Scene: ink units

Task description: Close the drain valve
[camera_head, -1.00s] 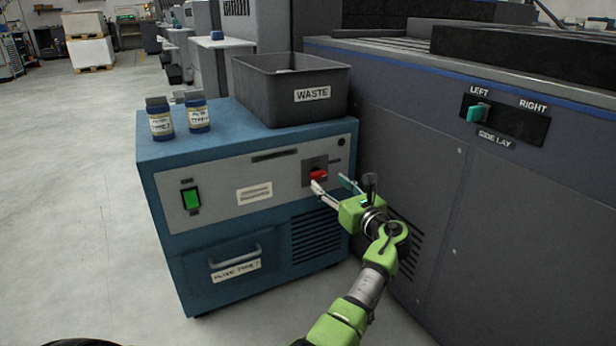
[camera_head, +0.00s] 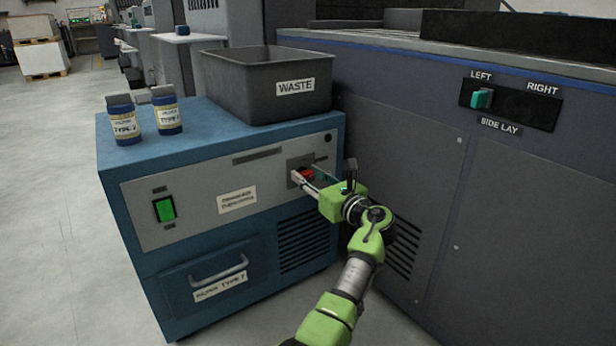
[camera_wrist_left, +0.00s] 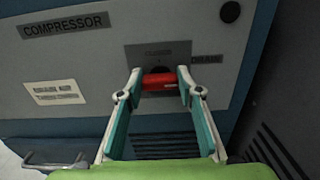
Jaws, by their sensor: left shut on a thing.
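The drain valve is a short red handle (camera_head: 306,174) on a grey plate (camera_wrist_left: 137,60) on the front panel of the blue cabinet (camera_head: 205,290). In the left wrist view the handle (camera_wrist_left: 160,82) lies level, beside a label reading DRAIN (camera_wrist_left: 207,59). Lettering above the handle is faint. My left gripper (camera_head: 301,178) is shut on the handle. In the wrist view its fingertips (camera_wrist_left: 160,76) sit at the handle's two ends. My right gripper is not in view.
A grey WASTE bin (camera_head: 235,85) and two labelled bottles (camera_head: 122,120) (camera_head: 167,110) stand on the cabinet. A lit green switch (camera_head: 165,208) is left on the panel. A large grey machine (camera_head: 540,220) rises close on the right. Open floor (camera_head: 50,200) lies left.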

